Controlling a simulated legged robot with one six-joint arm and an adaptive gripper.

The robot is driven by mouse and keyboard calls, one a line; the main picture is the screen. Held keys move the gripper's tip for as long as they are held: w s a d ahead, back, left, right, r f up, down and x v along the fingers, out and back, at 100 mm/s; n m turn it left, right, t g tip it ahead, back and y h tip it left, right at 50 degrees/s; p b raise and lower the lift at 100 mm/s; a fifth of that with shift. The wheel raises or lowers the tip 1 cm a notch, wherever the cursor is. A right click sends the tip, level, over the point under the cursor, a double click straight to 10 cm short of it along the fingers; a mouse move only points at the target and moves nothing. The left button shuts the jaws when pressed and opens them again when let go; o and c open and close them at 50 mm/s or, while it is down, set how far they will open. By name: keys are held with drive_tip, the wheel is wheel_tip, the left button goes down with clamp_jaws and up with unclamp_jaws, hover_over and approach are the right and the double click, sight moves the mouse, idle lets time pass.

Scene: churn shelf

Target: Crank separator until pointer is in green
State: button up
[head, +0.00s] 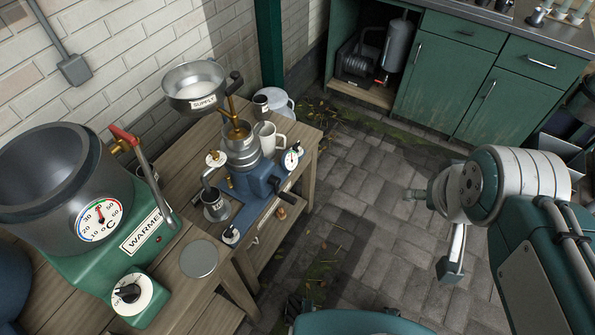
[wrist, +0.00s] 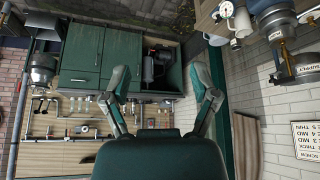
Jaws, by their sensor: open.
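The cream separator has a blue body (head: 262,181) and stands on the wooden bench, with a metal supply bowl (head: 195,88) above it. A small white dial (head: 290,160) sits at its right; its pointer and colour zones are too small to read. A dark crank arm (head: 287,197) juts from its right side, with a wooden grip (head: 281,213) hanging low. The dial also shows in the upside-down wrist view (wrist: 275,35), at the upper right. My gripper (head: 434,232) is open and empty, well right of the separator over the paving; its spread fingers show in the wrist view (wrist: 160,82).
A green warmer (head: 75,258) with a grey pot and temperature dial stands on the bench at left. Green cabinets (head: 500,100) line the back. The paved floor (head: 370,220) between bench and arm is clear.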

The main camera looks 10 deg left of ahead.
sight(295, 200)
drive_tip(key=w+a+f+n+t, duration=0.1)
drive_tip(key=w+f+n, duration=0.3)
drive_tip(key=w, duration=0.7)
drive_tip(key=w+a+f+n+t, duration=0.1)
drive_tip(key=w+f+n+t, duration=0.1)
drive_tip(key=w+f, duration=0.7)
drive_tip(key=w+a+f+n+y, duration=0.3)
drive_tip(key=w+a+f, duration=0.2)
drive_tip(key=w+f, duration=0.25)
drive_tip(key=s+a+f+n+g+y, duration=0.1)
drive_tip(key=s+a+f+n+y, duration=0.2)
drive_tip(key=f, duration=0.4)
drive_tip(key=s+a+f+g+y, duration=0.2)
drive_tip(key=a+f, duration=0.3)
drive_tip(key=f, duration=0.1)
drive_tip(key=s+a+f+n+g+y, duration=0.1)
drive_tip(key=s+a+f+n+y, duration=0.2)
drive_tip(key=f, duration=0.4)
drive_tip(key=shift+m, duration=0.7)
drive_tip(key=shift+r+x, duration=0.15)
drive_tip(key=shift+x, duration=2.1)
drive_tip(key=shift+r+x, duration=0.1)
drive_tip(key=shift+x, duration=2.15)
drive_tip(key=shift+w+a+f, duration=0.1)
drive_tip(key=shift+a, duration=0.3)
